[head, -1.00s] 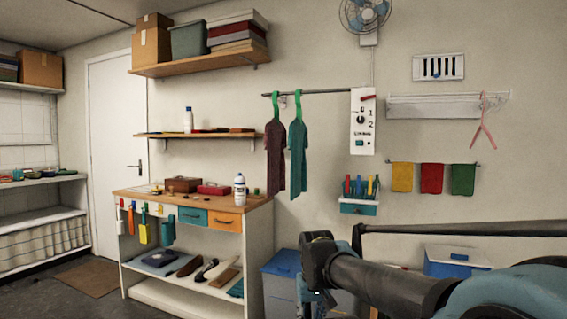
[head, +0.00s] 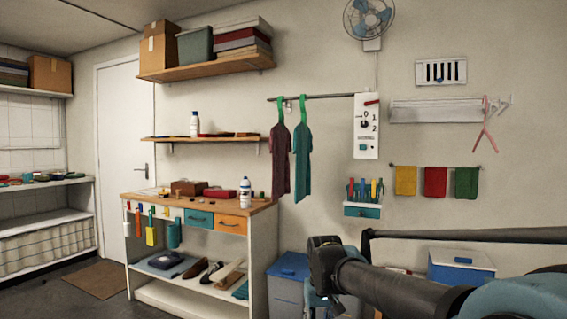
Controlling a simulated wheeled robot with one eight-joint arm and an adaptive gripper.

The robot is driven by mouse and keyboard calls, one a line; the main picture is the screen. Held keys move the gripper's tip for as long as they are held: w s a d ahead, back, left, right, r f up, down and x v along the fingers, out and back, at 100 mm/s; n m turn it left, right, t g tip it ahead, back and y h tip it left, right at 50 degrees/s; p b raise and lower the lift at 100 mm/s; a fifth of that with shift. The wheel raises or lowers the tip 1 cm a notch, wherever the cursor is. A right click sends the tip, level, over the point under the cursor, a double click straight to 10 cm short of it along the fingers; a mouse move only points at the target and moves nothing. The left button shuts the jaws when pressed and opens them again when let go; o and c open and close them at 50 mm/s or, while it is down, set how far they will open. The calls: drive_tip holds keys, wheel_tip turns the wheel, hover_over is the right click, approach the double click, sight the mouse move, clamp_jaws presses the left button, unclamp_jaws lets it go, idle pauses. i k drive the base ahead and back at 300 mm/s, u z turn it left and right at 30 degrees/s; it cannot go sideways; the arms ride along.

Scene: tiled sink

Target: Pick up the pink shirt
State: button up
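A dark maroon shirt (head: 280,165) hangs on a green hanger from a wall rail. It is the closest to pink of the shirts in view; no bright pink shirt shows. A teal shirt (head: 302,165) hangs just to its right, close beside it. My gripper (head: 325,296) is low, right of centre, at the end of my dark arm. It appears below and right of the shirts, apart from both. Its fingers are small, dark and partly hidden, so I cannot see whether they are open.
A workbench (head: 235,210) with a white bottle (head: 245,192) and small boxes stands left of the shirts. A blue-lidded bin (head: 287,265) stands below them. Towels (head: 435,181) and a pink hanger (head: 486,130) hang to the right. Wall shelves (head: 205,68) are at upper left.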

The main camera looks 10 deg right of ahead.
sight(280, 144)
drive_tip(key=k, duration=0.9)
drive_tip(key=u, duration=1.25)
drive_tip(key=i, duration=1.8)
drive_tip(key=z, duration=2.7)
